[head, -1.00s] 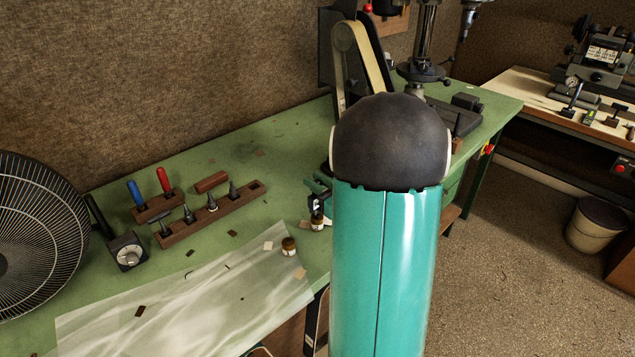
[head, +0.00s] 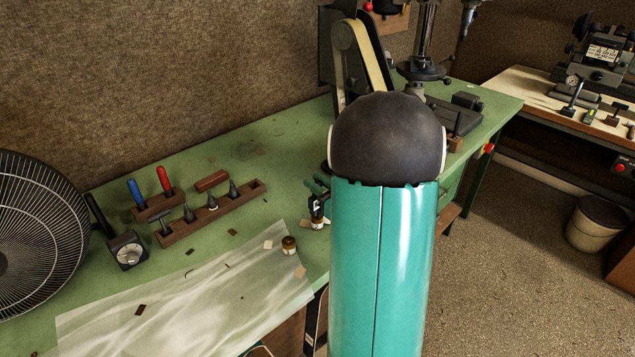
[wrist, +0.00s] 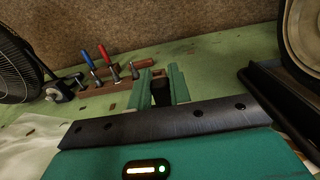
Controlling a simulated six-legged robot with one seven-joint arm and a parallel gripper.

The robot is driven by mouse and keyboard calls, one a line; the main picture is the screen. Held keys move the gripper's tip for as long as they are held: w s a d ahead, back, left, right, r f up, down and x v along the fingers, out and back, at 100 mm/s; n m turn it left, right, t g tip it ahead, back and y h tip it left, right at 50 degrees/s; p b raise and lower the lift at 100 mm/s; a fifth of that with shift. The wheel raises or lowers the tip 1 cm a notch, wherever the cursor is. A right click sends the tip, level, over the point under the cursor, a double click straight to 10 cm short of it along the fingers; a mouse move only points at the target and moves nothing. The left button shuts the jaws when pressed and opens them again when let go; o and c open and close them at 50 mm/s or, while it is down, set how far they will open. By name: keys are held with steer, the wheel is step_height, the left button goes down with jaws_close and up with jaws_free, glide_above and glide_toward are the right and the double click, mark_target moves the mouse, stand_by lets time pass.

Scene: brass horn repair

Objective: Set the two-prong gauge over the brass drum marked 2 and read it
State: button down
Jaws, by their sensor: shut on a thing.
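My gripper (wrist: 161,88) is shut on a small black thing (wrist: 161,93), apparently the gauge, between its two green fingers. In the head view the dark gauge (head: 316,205) hangs below my fingers, just left of my arm. A small brass drum with a dark top (head: 318,223) is right at its lower end. I cannot tell whether the prongs straddle, touch or stand just behind that drum. A second brass drum (head: 289,245) stands apart to the left, by the sheet's edge. I cannot read marks on either drum or any reading on the gauge.
A translucent sheet (head: 190,300) covers the bench front. A wooden tool rack (head: 212,222), a dial box (head: 127,251) and a fan (head: 40,235) stand left. A belt machine (head: 350,55) stands behind my arm. The green bench (head: 265,140) is mostly clear at the back.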

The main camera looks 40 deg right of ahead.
steer(key=shift+f, duration=0.75)
stand_by(0.3)
stand_by(0.9)
steer(key=shift+r, duration=2.55)
steer(key=shift+s, duration=0.1)
